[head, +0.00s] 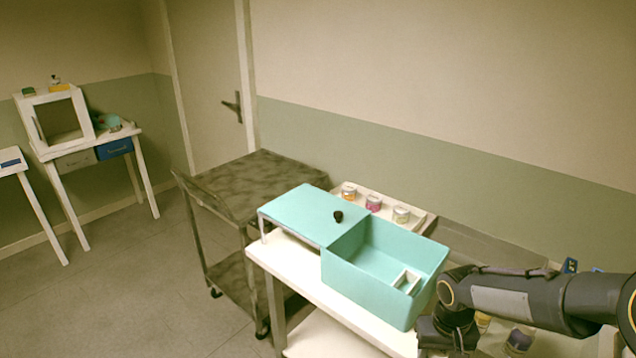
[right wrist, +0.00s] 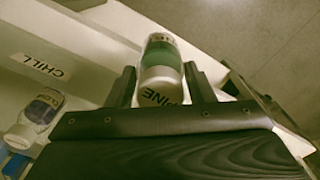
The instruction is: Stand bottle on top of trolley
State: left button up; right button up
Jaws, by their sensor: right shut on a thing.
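The trolley (head: 262,178) is a dark, mottled cart with a bare flat top, a lower shelf and casters. It stands in the middle of the head view, behind and left of a white table. My right gripper (right wrist: 160,82) is shut on a bottle (right wrist: 160,60) with a green band and a white part whose lettering ends in "INE". The bottle sits between the two dark fingers in the right wrist view. In the head view my right arm comes in at the lower right, and the held bottle cannot be made out there. My left gripper is not in view.
A teal box (head: 345,285) with a lid-like shelf and a small dark knob (head: 338,215) is on the white table (head: 310,283). A rack of jars (head: 373,202) stands behind it. Another white-capped bottle (right wrist: 42,108) lies near a "CHILL" label (right wrist: 42,66).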

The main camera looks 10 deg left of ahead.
aim_at(253, 201)
jog(key=i+j, duration=0.4)
jog(key=j, duration=0.2)
jog(key=i+j+u, duration=0.15)
jog(key=i+j, duration=0.25)
jog(key=j, duration=0.25)
jog(key=i+j, duration=0.4)
jog(key=j, duration=0.2)
jog(key=i+j+u, duration=0.1)
jog(key=i+j, duration=0.35)
jog(key=i+j+z, duration=0.35)
jog(key=i+j, duration=0.6)
jog(key=i, duration=0.15)
